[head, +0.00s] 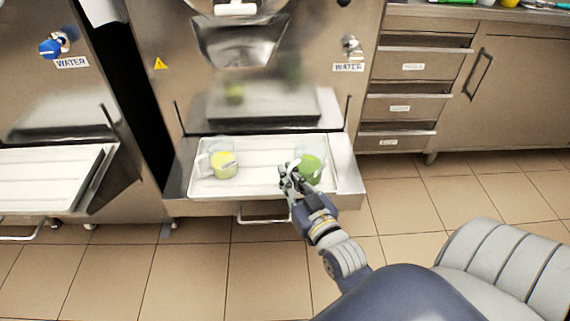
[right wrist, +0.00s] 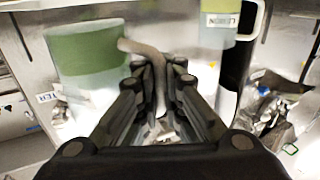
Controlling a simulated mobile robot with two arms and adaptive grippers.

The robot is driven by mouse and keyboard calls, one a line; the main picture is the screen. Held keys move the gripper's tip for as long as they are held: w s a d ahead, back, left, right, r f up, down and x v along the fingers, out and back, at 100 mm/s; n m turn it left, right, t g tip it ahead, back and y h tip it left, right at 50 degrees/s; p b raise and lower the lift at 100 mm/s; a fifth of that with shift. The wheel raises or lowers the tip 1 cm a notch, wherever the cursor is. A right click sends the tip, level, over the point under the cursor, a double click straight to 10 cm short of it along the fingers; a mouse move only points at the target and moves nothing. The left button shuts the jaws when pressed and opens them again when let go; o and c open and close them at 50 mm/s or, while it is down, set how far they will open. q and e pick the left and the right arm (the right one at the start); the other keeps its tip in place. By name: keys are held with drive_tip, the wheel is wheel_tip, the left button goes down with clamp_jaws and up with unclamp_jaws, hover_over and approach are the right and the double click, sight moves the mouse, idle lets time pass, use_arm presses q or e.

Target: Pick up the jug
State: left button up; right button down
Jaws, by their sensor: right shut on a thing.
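A clear jug with green contents (head: 311,167) stands at the right end of a white tray (head: 262,184) on the freezer's front shelf. My right gripper (head: 289,178) is at the jug's left side, shut on its handle. In the right wrist view the green jug (right wrist: 85,52) fills the upper left, and its pale handle (right wrist: 150,52) runs down between the fingers. A second jug with yellow contents (head: 223,166) stands at the tray's left end, apart from the gripper. In the right wrist view a jug labelled LEMON (right wrist: 220,22) shows at the top. My left gripper is not in view.
The freezer's steel body (head: 165,25) rises behind the tray. Another machine with a white tray (head: 45,178) stands at the left. Drawers (head: 415,68) and a cabinet door (head: 515,85) are at the right. The tiled floor (head: 205,265) in front is clear.

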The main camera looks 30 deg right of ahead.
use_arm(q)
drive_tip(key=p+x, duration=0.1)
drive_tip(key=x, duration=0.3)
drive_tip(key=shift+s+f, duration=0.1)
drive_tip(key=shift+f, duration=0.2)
use_arm(e)
drive_tip(key=s+a+r, duration=0.1)
drive_tip(key=s+a, duration=0.2)
drive_tip(key=s, duration=0.4)
drive_tip(key=shift+s, duration=0.35)
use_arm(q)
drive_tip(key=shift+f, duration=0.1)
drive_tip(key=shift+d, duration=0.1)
use_arm(e)
drive_tip(key=shift+a, duration=0.1)
idle(0.8)
